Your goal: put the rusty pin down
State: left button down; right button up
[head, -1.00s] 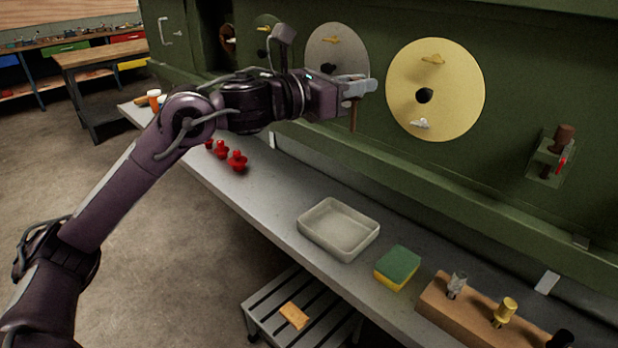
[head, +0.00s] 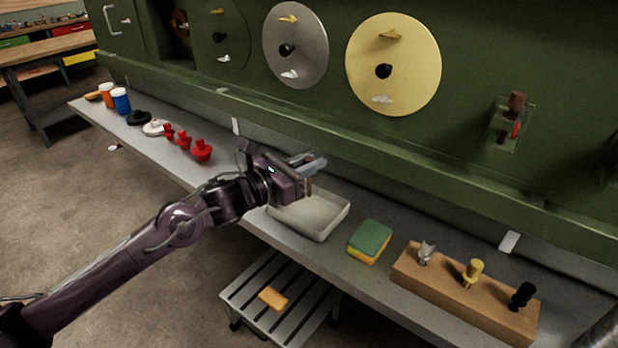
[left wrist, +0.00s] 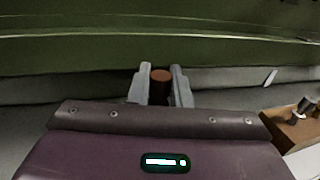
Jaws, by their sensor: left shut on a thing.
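My left gripper (head: 312,164) is shut on a rusty brown pin (head: 309,187), which hangs down from the jaws. In the left wrist view the pin's round reddish-brown end (left wrist: 161,77) shows between the two grey fingers (left wrist: 160,86). In the head view the gripper and pin are over the back left part of a shallow pale tray (head: 331,221) on the shelf. The pin's lower end is close to the tray; I cannot tell whether it touches. My right gripper is not in view.
Right of the tray are a green and yellow sponge (head: 370,240) and a wooden block (head: 455,291) with several pins. Red knobs (head: 201,151) stand to the left on the grey shelf (head: 228,185). The green wall with discs (head: 394,65) rises behind.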

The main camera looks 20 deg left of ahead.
aim_at(309, 181)
pick_arm(q)
notch_tip(309, 181, down, 4)
jog(key=shift+f+p, duration=0.1)
jog(key=shift+p, duration=0.2)
jog(key=shift+f, duration=0.1)
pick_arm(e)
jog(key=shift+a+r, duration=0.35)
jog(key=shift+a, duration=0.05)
pick_arm(q)
jog(key=shift+f, duration=0.1)
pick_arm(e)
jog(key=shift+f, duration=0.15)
pick_arm(q)
jog(key=shift+f+b, duration=0.1)
jog(key=shift+b, duration=0.2)
jog(key=c, duration=1.3)
grip_release()
jog(key=shift+c, duration=0.2)
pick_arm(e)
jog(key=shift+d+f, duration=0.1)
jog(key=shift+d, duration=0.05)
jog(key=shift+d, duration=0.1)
